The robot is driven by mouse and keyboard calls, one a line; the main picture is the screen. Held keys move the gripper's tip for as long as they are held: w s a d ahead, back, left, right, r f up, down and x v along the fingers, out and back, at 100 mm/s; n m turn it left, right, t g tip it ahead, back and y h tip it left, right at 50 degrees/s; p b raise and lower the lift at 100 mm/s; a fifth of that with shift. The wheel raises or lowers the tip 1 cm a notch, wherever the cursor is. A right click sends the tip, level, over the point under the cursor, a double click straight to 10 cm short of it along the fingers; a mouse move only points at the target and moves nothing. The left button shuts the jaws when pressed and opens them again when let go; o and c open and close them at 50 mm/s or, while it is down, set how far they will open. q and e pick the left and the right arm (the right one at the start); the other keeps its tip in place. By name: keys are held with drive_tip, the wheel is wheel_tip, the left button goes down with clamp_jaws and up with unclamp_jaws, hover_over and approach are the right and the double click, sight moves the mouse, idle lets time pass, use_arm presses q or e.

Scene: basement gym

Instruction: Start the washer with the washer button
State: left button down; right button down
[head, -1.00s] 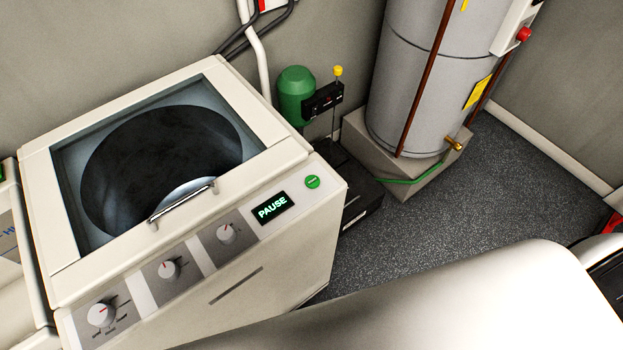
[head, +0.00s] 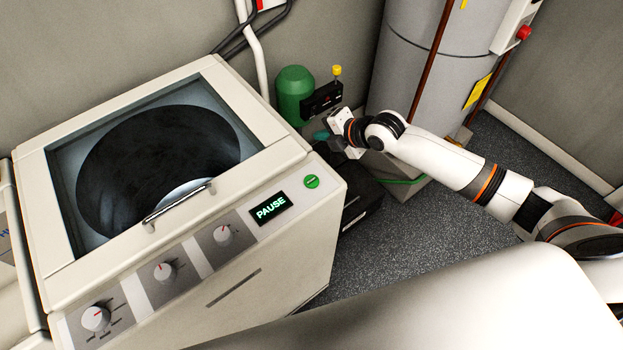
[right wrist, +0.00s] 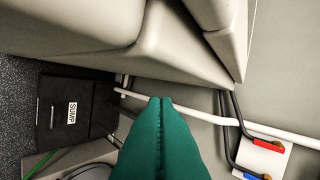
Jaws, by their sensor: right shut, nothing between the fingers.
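The washer (head: 290,167) stands at the left in the head view, its glass lid closed over a dark drum. Its round green washer button (head: 311,181) is on the front panel's right end, beside a lit display (head: 270,208) reading PAUSE. My right gripper (head: 322,136) is beyond the washer's right back corner, apart from the button. In the right wrist view its green fingers (right wrist: 160,135) are together with nothing between them. The button is not visible in the right wrist view. My left gripper is not in view.
A grey tank (head: 420,70) stands behind my right arm. A green pump (head: 294,92) is by the wall. A black box marked SUMP (right wrist: 75,112) is on the floor beside the washer. White and black pipes run up the wall. Dark floor (head: 400,240) is clear in front.

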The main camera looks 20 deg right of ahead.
drive_tip(key=s+a+r+n, duration=0.1)
drive_tip(key=r+n, duration=0.1)
drive_tip(key=r, duration=0.1)
drive_tip(key=s+a+r+n+g+y, duration=0.1)
drive_tip(key=s+r+n, duration=0.1)
drive_tip(key=r+n, duration=0.1)
drive_tip(key=s+a+r+n, duration=0.1)
drive_tip(key=r+n, duration=0.1)
drive_tip(key=r, duration=0.1)
drive_tip(key=shift+s+a+y, duration=0.3)
drive_tip(key=shift+s, duration=0.1)
drive_tip(key=s+a+r+n+g, duration=0.2)
drive_tip(key=s+r+n, duration=0.2)
drive_tip(key=s+n, duration=0.2)
drive_tip(key=shift+s, duration=0.75)
drive_tip(key=shift+f+b, duration=0.1)
drive_tip(key=shift+b, duration=0.25)
drive_tip(key=b, duration=0.7)
hover_over(318, 181)
wheel_tip(318, 181, down, 6)
drive_tip(key=shift+s+f, duration=0.1)
drive_tip(key=shift+f, duration=0.1)
wheel_tip(318, 181, down, 2)
drive_tip(key=shift+b, duration=0.5)
drive_tip(key=shift+f, duration=0.1)
drive_tip(key=shift+f, duration=0.15)
drive_tip(key=shift+f, duration=0.2)
